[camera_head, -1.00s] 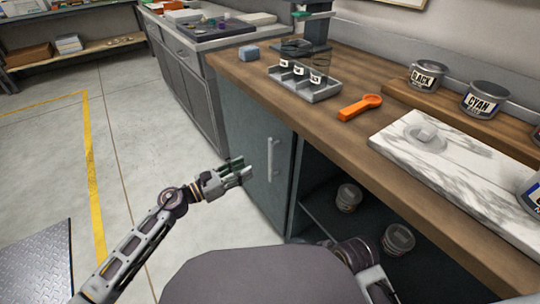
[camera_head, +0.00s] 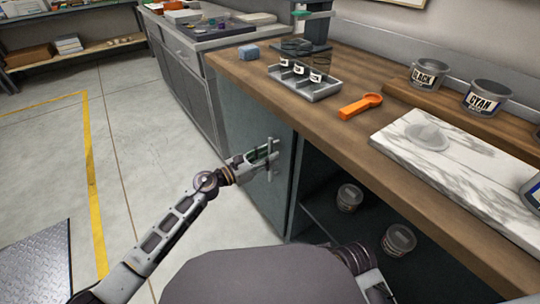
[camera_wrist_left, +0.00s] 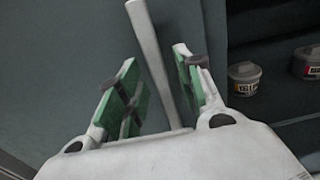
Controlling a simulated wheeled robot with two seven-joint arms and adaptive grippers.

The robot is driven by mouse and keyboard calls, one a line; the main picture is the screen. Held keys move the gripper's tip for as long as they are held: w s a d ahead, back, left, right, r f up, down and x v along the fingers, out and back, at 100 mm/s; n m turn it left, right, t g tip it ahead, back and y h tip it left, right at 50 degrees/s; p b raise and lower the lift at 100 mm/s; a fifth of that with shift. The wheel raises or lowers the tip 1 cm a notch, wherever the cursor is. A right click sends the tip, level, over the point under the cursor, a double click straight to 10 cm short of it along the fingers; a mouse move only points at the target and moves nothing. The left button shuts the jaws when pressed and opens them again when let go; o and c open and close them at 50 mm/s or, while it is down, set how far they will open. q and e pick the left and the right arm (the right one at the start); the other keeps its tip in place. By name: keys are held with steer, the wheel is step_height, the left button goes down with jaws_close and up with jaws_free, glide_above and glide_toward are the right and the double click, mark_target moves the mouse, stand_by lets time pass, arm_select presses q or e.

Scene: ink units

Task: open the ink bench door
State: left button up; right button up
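The ink bench door (camera_head: 246,135) is a grey-green panel under the wooden worktop, at the left of the open shelf bay. It looks shut. Its pale vertical bar handle (camera_head: 270,172) is near the door's right edge. My left gripper (camera_head: 270,153) is at the handle. In the left wrist view the handle (camera_wrist_left: 157,62) stands between the two green-padded fingers (camera_wrist_left: 157,90), with a gap to either side, so the gripper is open around it. My right gripper is out of view.
Ink tins stand in the open bay, one on the shelf (camera_head: 349,197) and one lower (camera_head: 398,240). The worktop (camera_head: 330,130) above holds a tray of small jars (camera_head: 304,82), an orange tool (camera_head: 360,106) and a marble slab (camera_head: 455,165). Floor left of the door is clear.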

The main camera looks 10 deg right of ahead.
arm_select(q)
steer(key=shift+w+d, duration=0.3)
steer(key=shift+d, duration=0.25)
jaws_close()
